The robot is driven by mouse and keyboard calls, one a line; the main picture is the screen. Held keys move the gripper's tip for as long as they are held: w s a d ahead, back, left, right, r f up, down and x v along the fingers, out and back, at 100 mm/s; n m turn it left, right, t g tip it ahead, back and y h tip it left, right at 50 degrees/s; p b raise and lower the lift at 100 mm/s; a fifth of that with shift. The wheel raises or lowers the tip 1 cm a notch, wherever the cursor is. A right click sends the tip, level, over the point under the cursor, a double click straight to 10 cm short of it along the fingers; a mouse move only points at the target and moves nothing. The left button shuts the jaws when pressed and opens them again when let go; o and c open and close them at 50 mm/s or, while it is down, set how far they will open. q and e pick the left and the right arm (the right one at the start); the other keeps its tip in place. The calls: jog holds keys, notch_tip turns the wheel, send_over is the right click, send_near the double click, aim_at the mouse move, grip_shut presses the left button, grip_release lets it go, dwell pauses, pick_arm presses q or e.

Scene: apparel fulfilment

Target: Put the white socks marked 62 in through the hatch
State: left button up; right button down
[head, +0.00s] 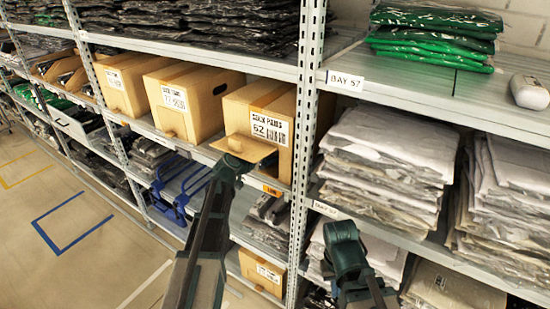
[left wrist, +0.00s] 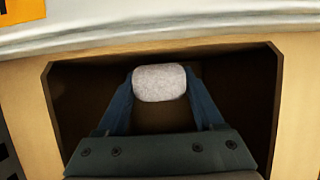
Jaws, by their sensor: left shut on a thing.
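The white socks (left wrist: 160,83) are a pale, speckled, rounded bundle in the left wrist view. My left gripper (left wrist: 160,98) is shut on them, one blue finger on each side. They are at the dark opening of a cardboard box. In the head view the box marked 62 (head: 271,129) stands on the middle shelf. Its hatch flap (head: 252,149), with a round knob, sticks outward, open. My left arm reaches up to just under this flap; the fingers and socks are hidden there. Part of my right arm shows at the lower right, but its fingertips do not.
Two similar boxes, one (head: 183,100) beside it and another (head: 122,83) further left, share the shelf. A rack upright (head: 303,130) stands close right of box 62. Stacks of bagged white garments (head: 385,165) fill the right bay. The aisle floor (head: 75,215) is open at left.

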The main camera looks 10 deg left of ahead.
pick_arm(q)
jog(key=shift+a+f, duration=0.1)
jog(key=shift+f, duration=0.3)
jog(key=shift+r, duration=0.1)
jog(key=shift+s+a, duration=0.1)
jog(key=shift+s, duration=0.05)
jog(key=shift+b, duration=0.3)
jog(key=o, duration=1.5)
pick_arm(e)
jog(key=shift+d+f, duration=0.4)
pick_arm(q)
jog(key=shift+s+r+p, duration=0.1)
jog(key=shift+r+p, duration=0.1)
jog(key=shift+p, duration=0.1)
jog(key=p+v, duration=0.4)
jog(key=v, duration=0.7)
jog(key=shift+s, duration=0.3)
pick_arm(e)
notch_tip(320, 180, up, 5)
jog(key=shift+f, duration=0.1)
